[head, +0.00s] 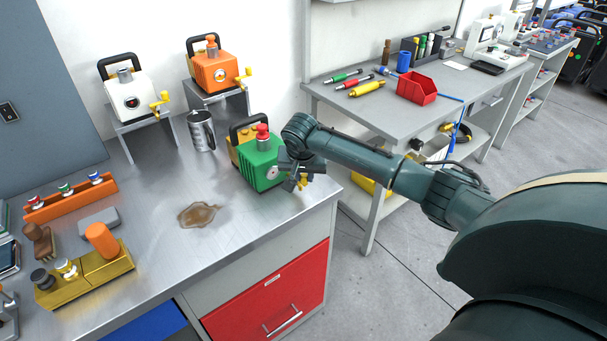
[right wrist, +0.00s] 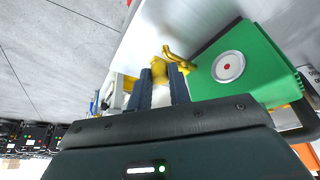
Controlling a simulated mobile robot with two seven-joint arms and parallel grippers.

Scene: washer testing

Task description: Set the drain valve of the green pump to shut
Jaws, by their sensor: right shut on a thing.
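The green pump (head: 262,163) stands on the steel bench near its right end, with a red cap on top and a black handle behind. In the right wrist view its green body (right wrist: 240,62) shows a round white gauge with a red centre. My right gripper (head: 303,178) is at the pump's right side. In the right wrist view the two fingers of my right gripper (right wrist: 161,84) are shut on the yellow drain valve (right wrist: 158,66). The fingers partly hide the valve, and its exact setting is hard to tell. My left gripper is not in view.
A white pump (head: 128,97) and an orange pump (head: 214,72) stand on raised stands behind. A metal jug (head: 201,131) is left of the green pump. A brown puddle (head: 199,214) lies on the bench. A second table (head: 380,118) with tools stands at the right.

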